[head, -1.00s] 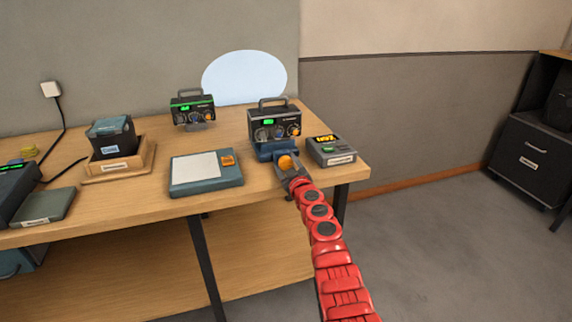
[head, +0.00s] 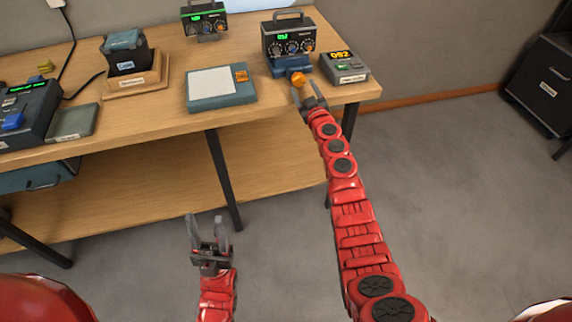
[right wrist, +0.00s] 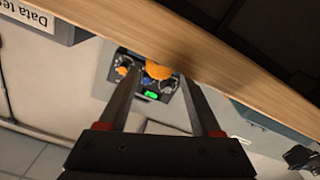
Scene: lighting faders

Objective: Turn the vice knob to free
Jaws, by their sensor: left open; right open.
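The orange vice knob (head: 298,78) is on the front of a blue vice (head: 281,67) near the table's front edge. The vice holds a dark device (head: 288,40) with a handle, dials and a green display. My right gripper (head: 304,90) is open just in front of the knob, its fingers apart. In the right wrist view the knob (right wrist: 158,70) appears beyond and between the open fingertips (right wrist: 158,76); no grip on it shows. The knob's markings are too small to read. My left gripper (head: 207,222) is open and empty, low in front of the table.
A grey box with an amber number display (head: 344,66) stands close right of the vice. A flat blue-grey unit with a pale pad (head: 221,88) lies to the left. A similar device (head: 205,20) stands behind. The wooden table (head: 150,111) has bare room along its front edge.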

